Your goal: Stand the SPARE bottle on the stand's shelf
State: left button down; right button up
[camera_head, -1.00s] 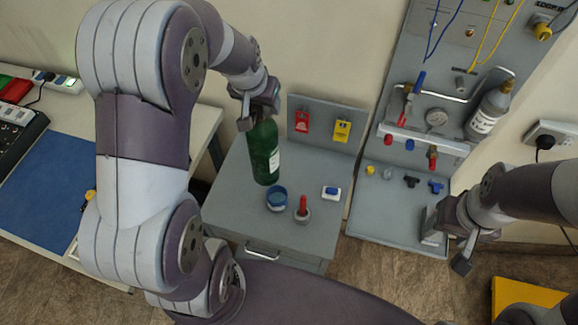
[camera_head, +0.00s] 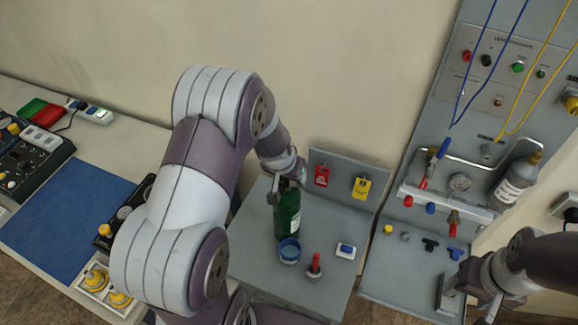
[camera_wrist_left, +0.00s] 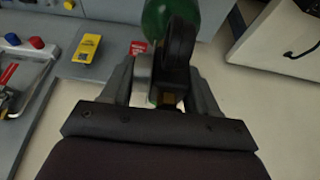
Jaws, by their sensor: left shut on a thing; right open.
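A green bottle (camera_head: 288,220) with a pale label hangs upright from my left gripper (camera_head: 284,187), which is shut on its top. It is over the grey cabinet top, behind a blue cup; I cannot tell whether its base touches. In the left wrist view the green bottle (camera_wrist_left: 155,22) shows beyond the left gripper (camera_wrist_left: 163,85), with a dark part of its top between the fingers. The grey stand (camera_head: 440,100) is at the right, with a lower shelf (camera_head: 385,285). My right gripper (camera_head: 470,303) is open and empty by the shelf's front right.
A blue cup (camera_head: 289,252), a red-handled item (camera_head: 315,268) and a blue-and-white block (camera_head: 345,251) are on the cabinet. A grey bottle (camera_head: 515,183) is mounted on the stand. Small fittings (camera_head: 430,244) lie on its shelf. A workbench with a blue mat (camera_head: 65,220) is left.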

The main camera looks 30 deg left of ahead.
pick_arm(q)
jog(key=shift+w+r, duration=0.15)
jog(key=c, duration=0.5)
grip_release()
jog(key=shift+f, duration=0.25)
jog(key=shift+o, duration=1.1)
jog(key=shift+s+d, duration=0.1)
jog(key=shift+s, duration=0.2)
jog(key=shift+r, duration=0.15)
